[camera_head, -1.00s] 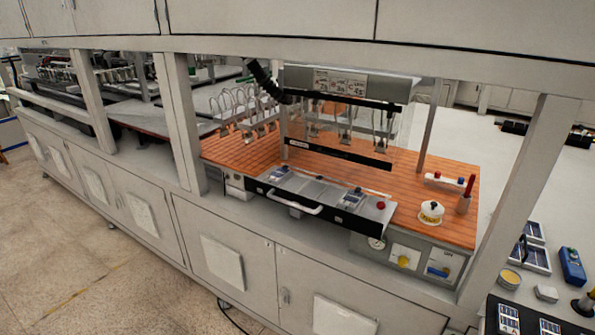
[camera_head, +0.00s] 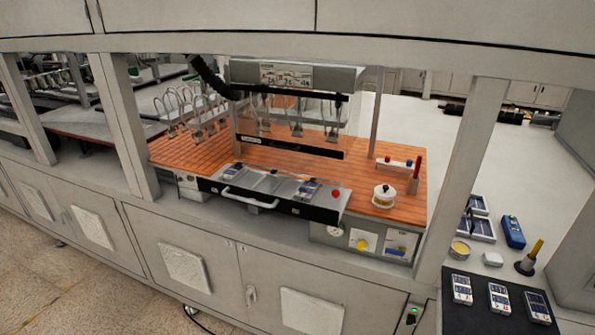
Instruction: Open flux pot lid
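A small round pot (camera_head: 383,202) stands on the orange wooden worktop near its front right corner. I take it for the flux pot. It has a white lid (camera_head: 385,189) with a dark knob, and the lid sits on the pot. A yellowish band shows on the pot's side. Neither of my grippers is in view.
A gantry machine (camera_head: 295,80) with hanging heads stands left of the pot, with a tray with a handle (camera_head: 265,198) in front. A red pen-like tool in a holder (camera_head: 414,182) is right of the pot. A post (camera_head: 465,170) stands further right. A black mat (camera_head: 500,318) holds several panels.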

